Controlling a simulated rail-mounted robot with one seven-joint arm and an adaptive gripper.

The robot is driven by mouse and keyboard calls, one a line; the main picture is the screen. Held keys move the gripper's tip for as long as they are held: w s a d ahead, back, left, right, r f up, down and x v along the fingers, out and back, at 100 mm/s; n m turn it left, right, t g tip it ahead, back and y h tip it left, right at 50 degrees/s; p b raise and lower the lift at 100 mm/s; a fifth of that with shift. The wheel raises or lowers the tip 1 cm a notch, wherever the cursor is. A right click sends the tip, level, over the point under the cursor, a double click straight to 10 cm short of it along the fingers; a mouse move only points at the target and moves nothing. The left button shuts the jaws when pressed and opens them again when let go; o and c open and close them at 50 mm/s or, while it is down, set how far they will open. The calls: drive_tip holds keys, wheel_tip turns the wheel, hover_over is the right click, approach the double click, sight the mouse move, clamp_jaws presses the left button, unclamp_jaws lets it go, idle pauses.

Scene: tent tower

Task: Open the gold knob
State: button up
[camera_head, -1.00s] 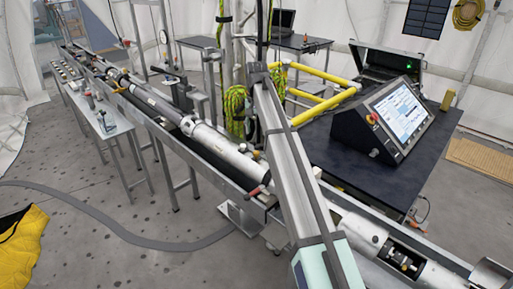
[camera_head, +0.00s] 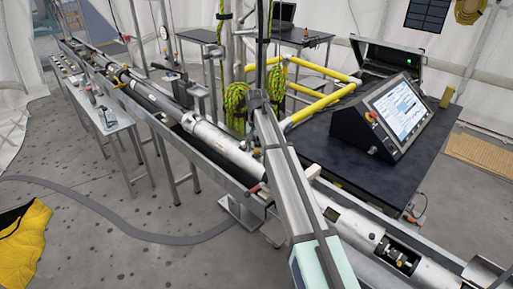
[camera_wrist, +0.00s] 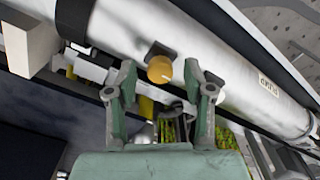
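The gold knob (camera_wrist: 159,69) is a small round cap on the side of a long silver cylinder (camera_wrist: 190,50) in the wrist view. It sits beside a dark square recess in the cylinder wall. My gripper (camera_wrist: 160,82) is open, with one grey-green finger on each side of the knob. Both fingers appear apart from the knob, though the exact depth is hard to tell. In the head view the silver cylinder (camera_head: 222,142) lies in a long metal trough, and my arm crosses over it. My fingers are hidden there, and I cannot make out the knob clearly.
A dark table (camera_head: 325,150) with a tilted screen console (camera_head: 385,115) stands right of the trough. Yellow rails (camera_head: 325,98) and hanging green-yellow ropes (camera_head: 236,105) are behind my arm. A narrow side bench (camera_head: 110,122) stands on the left. A white block (camera_wrist: 28,45) is left of the knob.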

clamp_jaws()
drive_tip(key=shift+n, duration=0.4)
drive_tip(key=n+b, duration=0.1)
drive_tip(key=n, duration=0.2)
drive_tip(key=shift+n, duration=0.4)
drive_tip(key=n+b, duration=0.1)
drive_tip(key=n, duration=0.3)
drive_tip(key=shift+n, duration=0.3)
drive_tip(key=n+b, duration=0.1)
drive_tip(key=n, duration=0.3)
drive_tip(key=shift+n, duration=0.3)
drive_tip(key=n, duration=0.4)
drive_tip(key=shift+b, duration=0.35)
